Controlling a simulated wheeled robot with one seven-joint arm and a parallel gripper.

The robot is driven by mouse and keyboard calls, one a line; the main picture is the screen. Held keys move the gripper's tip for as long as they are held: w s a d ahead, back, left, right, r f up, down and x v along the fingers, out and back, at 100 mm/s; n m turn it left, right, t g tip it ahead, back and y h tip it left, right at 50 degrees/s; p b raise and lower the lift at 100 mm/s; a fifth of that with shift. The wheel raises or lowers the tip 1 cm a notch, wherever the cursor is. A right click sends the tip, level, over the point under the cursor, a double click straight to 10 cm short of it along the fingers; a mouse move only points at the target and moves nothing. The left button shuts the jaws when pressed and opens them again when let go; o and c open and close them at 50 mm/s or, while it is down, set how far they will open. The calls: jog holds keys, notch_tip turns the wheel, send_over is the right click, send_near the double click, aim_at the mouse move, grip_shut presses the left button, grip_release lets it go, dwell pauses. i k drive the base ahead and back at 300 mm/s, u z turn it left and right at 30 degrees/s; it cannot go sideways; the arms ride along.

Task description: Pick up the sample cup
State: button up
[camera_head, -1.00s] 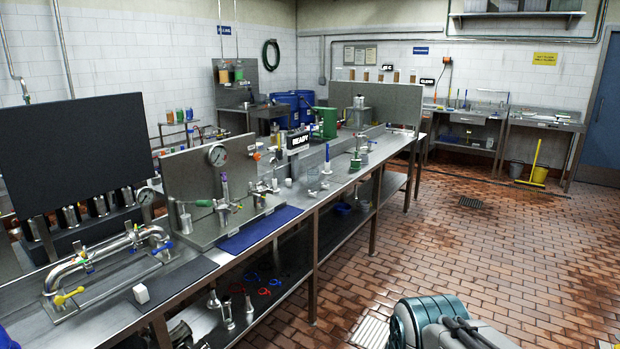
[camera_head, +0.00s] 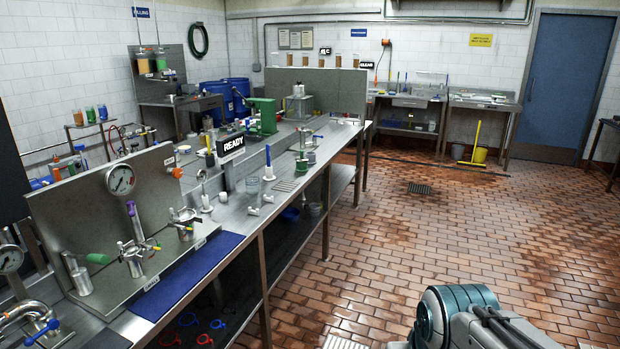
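A teal and grey part of my own arm shows at the bottom right, over the floor and well apart from the bench. My gripper's fingertips are not in view.
The long steel bench (camera_head: 225,207) carries a blue mat (camera_head: 190,275), a pressure gauge (camera_head: 121,179), white fittings, the READY sign (camera_head: 230,145) and a green device (camera_head: 263,117). The tiled floor (camera_head: 440,240) right of the bench is open.

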aim_at(253, 184)
jog(key=z, duration=0.15)
jog(key=i, duration=1.65)
jog(key=u, duration=0.9)
jog(key=i, duration=1.55)
jog(key=u, duration=0.8)
